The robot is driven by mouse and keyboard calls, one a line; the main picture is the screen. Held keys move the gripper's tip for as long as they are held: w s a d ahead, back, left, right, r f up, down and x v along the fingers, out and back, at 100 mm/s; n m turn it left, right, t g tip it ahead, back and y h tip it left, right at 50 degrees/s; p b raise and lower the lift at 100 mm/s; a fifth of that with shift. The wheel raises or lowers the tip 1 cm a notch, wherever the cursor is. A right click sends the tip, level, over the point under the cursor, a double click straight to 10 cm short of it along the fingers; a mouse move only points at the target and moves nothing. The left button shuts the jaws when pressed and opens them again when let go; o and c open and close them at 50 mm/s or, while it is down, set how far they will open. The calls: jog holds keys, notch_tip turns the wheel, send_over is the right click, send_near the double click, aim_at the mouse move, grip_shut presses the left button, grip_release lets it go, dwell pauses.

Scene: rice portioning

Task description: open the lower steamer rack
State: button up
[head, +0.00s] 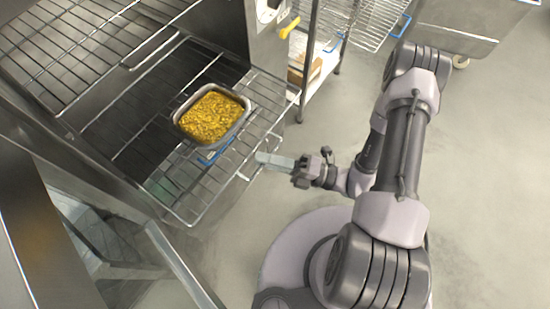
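The lower steamer rack (196,207) is a wire shelf that sticks out of the steamer cabinet. A metal pan (242,96) of yellow food, which looks like rice, sits on it. A wire loop (243,177) shows on the front edge below the fingers.
An upper wire rack (60,48) is above left in the steamer. The opened steamer door (165,245) is at lower left. A yellow handle (289,27) is on the cabinet's front. A shelf cart (333,55) stands at the top.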

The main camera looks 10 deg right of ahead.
jog(key=p+v, duration=0.1)
jog(key=v, duration=1.6)
jog(key=shift+d, duration=0.25)
jog(key=a+r+n+h+b, duration=0.2)
jog(key=r+n+h, duration=0.6)
jog(key=r+n, duration=0.4)
jog(key=a+r+n+h+b, duration=0.2)
jog(key=a+r+n+h, duration=0.3)
jog(key=n, duration=1.7)
notch_tip(320, 180, up, 7)
jog(key=h, duration=0.4)
jog(key=shift+s+a, duration=0.15)
jog(key=shift+a, duration=0.1)
